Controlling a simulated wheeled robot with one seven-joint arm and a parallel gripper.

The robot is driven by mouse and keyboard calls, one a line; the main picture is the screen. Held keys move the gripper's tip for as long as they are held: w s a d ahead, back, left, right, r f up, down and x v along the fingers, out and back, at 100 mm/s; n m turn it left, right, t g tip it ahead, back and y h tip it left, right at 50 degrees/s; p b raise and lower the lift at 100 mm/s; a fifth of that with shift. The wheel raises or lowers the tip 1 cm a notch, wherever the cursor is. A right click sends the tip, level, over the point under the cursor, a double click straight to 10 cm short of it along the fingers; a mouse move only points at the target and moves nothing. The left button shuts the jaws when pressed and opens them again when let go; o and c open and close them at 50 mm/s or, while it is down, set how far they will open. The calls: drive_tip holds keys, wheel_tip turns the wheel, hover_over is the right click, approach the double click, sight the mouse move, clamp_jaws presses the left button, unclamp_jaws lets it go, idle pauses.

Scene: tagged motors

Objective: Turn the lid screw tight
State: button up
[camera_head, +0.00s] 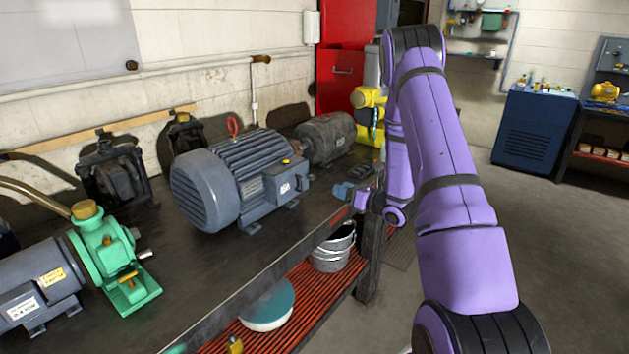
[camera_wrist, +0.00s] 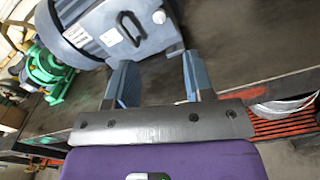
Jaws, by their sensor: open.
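The large blue-grey motor (camera_head: 240,180) stands on the dark bench. A terminal box (camera_head: 287,183) with a white label sits on its right side, with a small yellow screw head (camera_head: 286,161) on top. In the head view my gripper (camera_head: 352,191) is over the bench's front edge, right of the motor.
A green pump (camera_head: 112,258) and another motor (camera_head: 38,288) stand at the left of the bench (camera_head: 150,225). A smaller dark motor (camera_head: 325,138) stands behind. A metal bucket (camera_head: 333,249) and a teal-topped round item (camera_head: 268,305) are on the red slatted shelf below.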

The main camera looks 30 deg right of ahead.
sight(313, 178)
drive_tip(key=x, duration=1)
drive_tip(key=shift+w+a, duration=0.1)
drive_tip(key=shift+w, duration=0.15)
clamp_jaws()
